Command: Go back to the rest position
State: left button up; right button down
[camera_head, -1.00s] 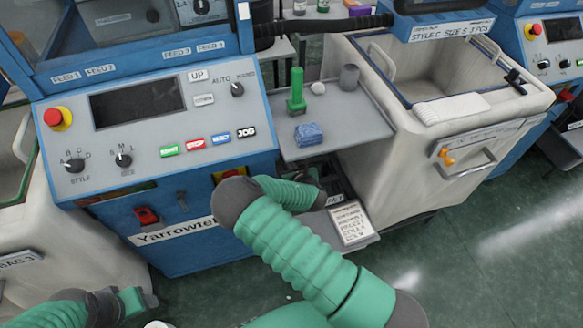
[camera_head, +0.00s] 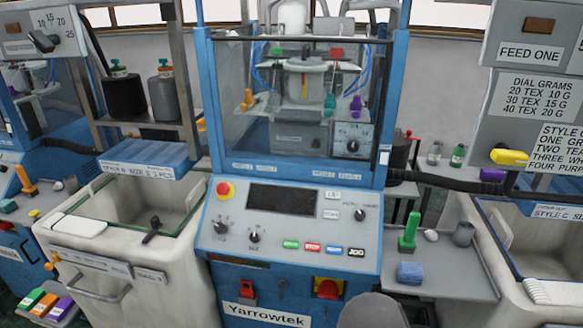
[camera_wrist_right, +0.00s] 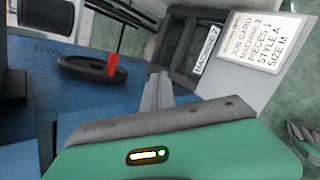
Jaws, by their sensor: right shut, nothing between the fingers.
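My right gripper (camera_wrist_right: 158,92) shows in the right wrist view as slim grey fingers, closed together and empty. It is in front of the machine's blue panel (camera_wrist_right: 90,100), beside a dark rounded mount with a red lever (camera_wrist_right: 113,64). In the head view the right gripper is out of sight; only a dark grey rounded joint of my arm shows at the bottom edge, right of centre. My left gripper is not in either current view.
The blue Yarrowtek machine (camera_head: 290,225) stands ahead. To its right, a shelf (camera_head: 450,280) holds a green spool holder (camera_head: 409,232), a blue cloth (camera_head: 410,272) and a grey cup (camera_head: 463,234). White bins (camera_head: 125,225) flank it.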

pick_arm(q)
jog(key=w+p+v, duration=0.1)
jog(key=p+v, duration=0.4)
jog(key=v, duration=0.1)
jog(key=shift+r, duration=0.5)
pick_arm(e)
jog(key=s+a+r+m+g+y, duration=0.2)
jog(key=s+a+r+m+g, duration=0.1)
jog(key=s+a+r+m, duration=0.4)
jog(key=s+a+r+m+g+y, duration=0.2)
jog(key=s+a+r+m, duration=0.6)
jog(key=s+r+m, duration=0.3)
jog(key=s+m, duration=0.2)
jog(key=s, duration=0.1)
jog(key=shift+s+a+r+m+g, duration=0.2)
jog(key=shift+s+m+g, duration=0.05)
jog(key=shift+m+g, duration=0.15)
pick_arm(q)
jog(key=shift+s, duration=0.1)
pick_arm(e)
jog(key=shift+s, duration=0.1)
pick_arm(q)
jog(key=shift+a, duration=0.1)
